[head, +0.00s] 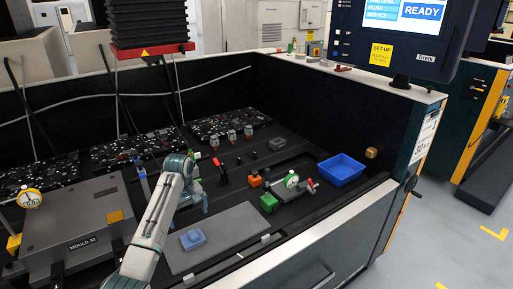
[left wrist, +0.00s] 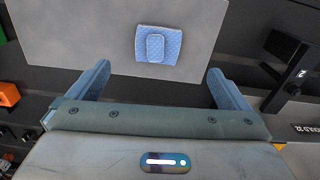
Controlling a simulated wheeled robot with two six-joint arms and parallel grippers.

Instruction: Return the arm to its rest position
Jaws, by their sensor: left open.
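My left arm (head: 157,215) reaches in from the bottom left of the head view, over the machine bed. A small blue block with a raised middle (head: 193,239) lies on the grey plate (head: 235,230). The block also shows in the left wrist view (left wrist: 158,44), beyond the fingertips and apart from them. My right gripper is not in view.
A grey mould block (head: 75,225) stands left of my arm. A blue bin (head: 341,170) sits at the right of the bed. Dark walls (head: 310,115) enclose the bed.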

